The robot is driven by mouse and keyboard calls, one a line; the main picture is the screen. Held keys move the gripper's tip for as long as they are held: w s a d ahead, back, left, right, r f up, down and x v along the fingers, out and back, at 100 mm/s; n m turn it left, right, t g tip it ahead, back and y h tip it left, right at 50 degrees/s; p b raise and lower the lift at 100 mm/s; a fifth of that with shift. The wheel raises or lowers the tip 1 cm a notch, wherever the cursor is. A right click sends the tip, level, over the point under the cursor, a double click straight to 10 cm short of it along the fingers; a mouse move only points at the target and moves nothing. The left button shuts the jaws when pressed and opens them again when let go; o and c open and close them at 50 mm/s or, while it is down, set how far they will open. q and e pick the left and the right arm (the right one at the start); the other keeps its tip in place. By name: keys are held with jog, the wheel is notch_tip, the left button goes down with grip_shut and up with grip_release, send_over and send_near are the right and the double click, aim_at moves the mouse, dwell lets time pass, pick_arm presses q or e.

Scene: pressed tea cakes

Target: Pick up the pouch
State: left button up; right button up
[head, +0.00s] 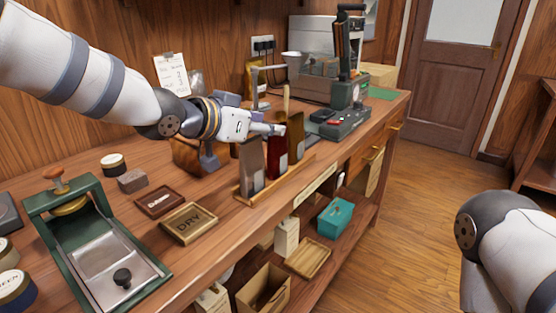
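Three slim upright pouches stand in a row in a wooden rack (243,196) on the bench: a grey-brown pouch (251,165), a dark red pouch (278,160) and an olive-gold pouch (296,137). My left gripper (268,129) reaches in from the left, with its fingertips at the tops of the grey-brown and red pouches. I cannot tell whether its fingers touch a pouch or how far apart they are. A gold packet (250,74) stands farther back by the wall. My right arm shows at the lower right, its gripper out of view.
A green-framed press (75,220) with a metal tray fills the front left. Boxes and a teal bin (335,217) sit on the lower shelf.

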pick_arm(q)
jog(key=x, duration=0.4)
jog(key=shift+d+f+b, duration=0.25)
jog(key=shift+b, duration=0.05)
jog(key=shift+w+d, duration=0.1)
jog(key=shift+w, duration=0.1)
jog(key=shift+r, duration=0.15)
jog(key=shift+c, duration=0.3)
pick_arm(e)
jog(key=shift+s+f, duration=0.4)
pick_arm(q)
jog(key=c, duration=0.8)
